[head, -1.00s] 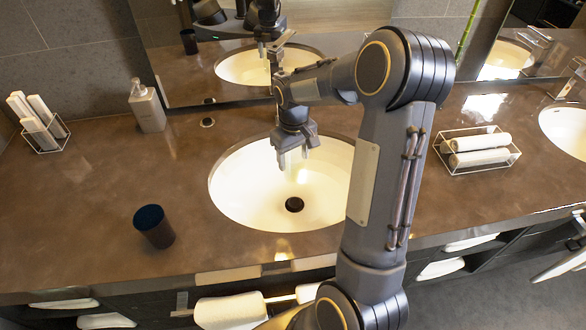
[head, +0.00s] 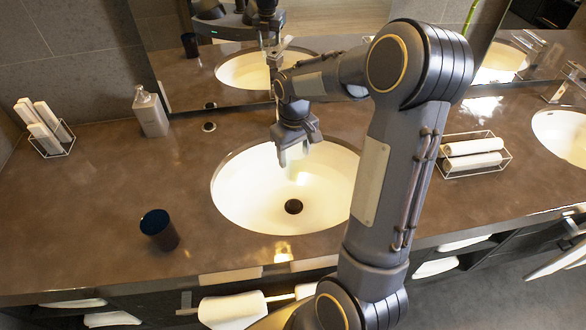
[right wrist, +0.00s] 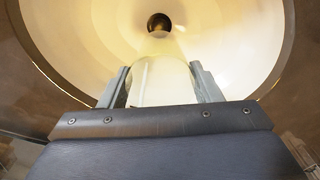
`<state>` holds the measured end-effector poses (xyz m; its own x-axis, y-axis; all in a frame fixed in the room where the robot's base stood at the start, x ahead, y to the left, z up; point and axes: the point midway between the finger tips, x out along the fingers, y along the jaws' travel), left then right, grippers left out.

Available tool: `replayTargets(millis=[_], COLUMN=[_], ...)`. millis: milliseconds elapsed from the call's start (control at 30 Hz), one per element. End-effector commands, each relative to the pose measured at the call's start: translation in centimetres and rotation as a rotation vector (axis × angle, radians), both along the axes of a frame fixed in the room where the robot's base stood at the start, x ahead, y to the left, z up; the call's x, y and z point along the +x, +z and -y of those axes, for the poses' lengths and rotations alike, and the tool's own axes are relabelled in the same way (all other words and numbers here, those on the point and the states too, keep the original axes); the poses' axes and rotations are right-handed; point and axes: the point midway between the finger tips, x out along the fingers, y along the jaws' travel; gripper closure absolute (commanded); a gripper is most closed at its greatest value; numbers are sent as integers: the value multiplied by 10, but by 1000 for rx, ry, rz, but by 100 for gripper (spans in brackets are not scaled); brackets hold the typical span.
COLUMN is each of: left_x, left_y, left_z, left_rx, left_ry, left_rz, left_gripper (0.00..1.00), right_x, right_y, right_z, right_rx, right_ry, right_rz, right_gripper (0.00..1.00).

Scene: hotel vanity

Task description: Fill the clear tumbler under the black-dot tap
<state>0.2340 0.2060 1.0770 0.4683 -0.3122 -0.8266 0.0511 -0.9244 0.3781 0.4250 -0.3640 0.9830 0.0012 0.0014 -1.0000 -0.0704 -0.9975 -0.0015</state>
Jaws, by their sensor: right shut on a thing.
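My right gripper (head: 293,155) hangs over the near sink basin (head: 255,205), below its back rim. It is shut on the clear tumbler (right wrist: 163,82), which shows between the two fingers in the right wrist view, above the basin. In the head view the tumbler is a pale, hard-to-see shape at the fingertips. My left gripper is not in view.
A dark cup (head: 160,232) stands on the counter left of the basin. A soap bottle (head: 150,115) and a rack of rolled towels (head: 45,130) stand at the back left. Another towel rack (head: 473,155) and second basin (head: 565,135) are at right. The left counter is mostly clear.

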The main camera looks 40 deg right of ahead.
Motion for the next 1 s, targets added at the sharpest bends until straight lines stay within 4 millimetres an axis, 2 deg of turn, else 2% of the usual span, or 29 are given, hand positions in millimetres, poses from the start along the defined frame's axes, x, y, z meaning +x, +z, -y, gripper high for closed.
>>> replayTargets(millis=[33, 500, 1000], left_x=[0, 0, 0], left_y=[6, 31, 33], left_z=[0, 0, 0], left_rx=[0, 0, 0], left_ry=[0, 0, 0], left_rz=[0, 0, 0], left_gripper=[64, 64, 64], right_x=[-1, -10, -12], right_y=[8, 42, 46], right_z=[-1, -6, -6], right_rx=[0, 0, 0], right_ry=[0, 0, 0], right_rz=[1, 1, 1], right_gripper=[82, 82, 82])
